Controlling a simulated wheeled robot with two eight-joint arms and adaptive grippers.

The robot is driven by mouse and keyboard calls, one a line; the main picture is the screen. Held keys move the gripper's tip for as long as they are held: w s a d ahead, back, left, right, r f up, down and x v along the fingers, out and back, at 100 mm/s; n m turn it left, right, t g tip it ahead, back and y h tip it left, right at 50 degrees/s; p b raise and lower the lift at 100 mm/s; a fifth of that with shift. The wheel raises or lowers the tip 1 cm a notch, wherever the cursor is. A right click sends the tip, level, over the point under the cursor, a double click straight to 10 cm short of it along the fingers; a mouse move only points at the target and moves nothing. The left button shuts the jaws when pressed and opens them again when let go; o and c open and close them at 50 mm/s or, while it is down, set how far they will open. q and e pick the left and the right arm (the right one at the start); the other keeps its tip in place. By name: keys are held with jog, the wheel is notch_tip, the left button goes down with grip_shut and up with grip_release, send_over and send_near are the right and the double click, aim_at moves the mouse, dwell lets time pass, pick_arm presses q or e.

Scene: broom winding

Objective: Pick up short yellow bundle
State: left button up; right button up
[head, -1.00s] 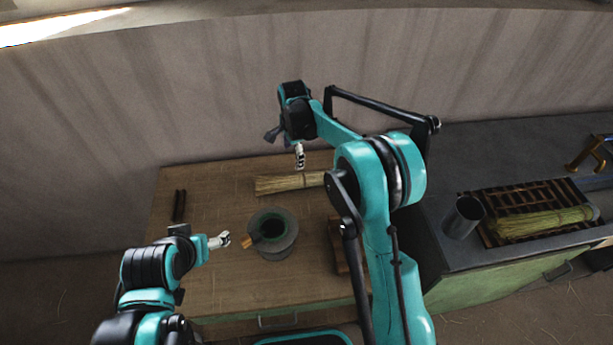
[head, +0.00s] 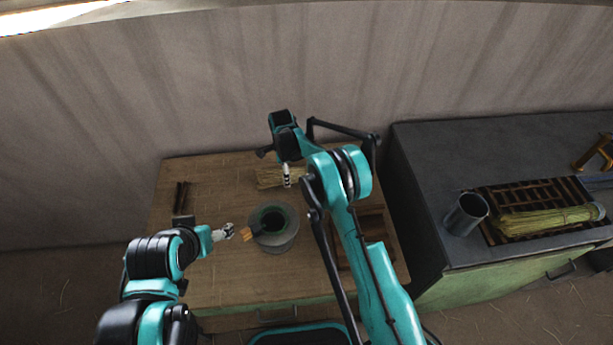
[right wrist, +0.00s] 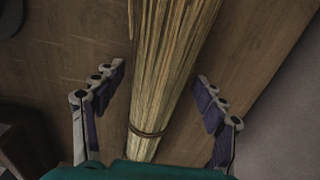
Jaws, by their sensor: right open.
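The short yellow bundle (head: 266,178) lies on the wooden table's far part, partly hidden by my right gripper (head: 287,180). In the right wrist view the straw bundle (right wrist: 172,60) runs between the open fingers of my right gripper (right wrist: 161,74), with a dark binding near its lower end. The fingers stand apart on either side, with a gap to the bundle. My left gripper (head: 228,231) is beside the round pot, and its finger opening is too small to judge.
A grey-green pot (head: 276,240) with a wooden-handled tool (head: 250,235) stands mid-table. Dark sticks (head: 181,197) lie at the left. A wooden tray (head: 378,222) is partly behind my right arm. On the dark counter are a metal cup (head: 466,213) and another straw bundle (head: 545,221) on a slatted rack.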

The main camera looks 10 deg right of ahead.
jog(key=shift+f, duration=0.55)
jog(key=shift+r, duration=0.1)
jog(key=c, duration=1.3)
jog(key=shift+o, duration=0.2)
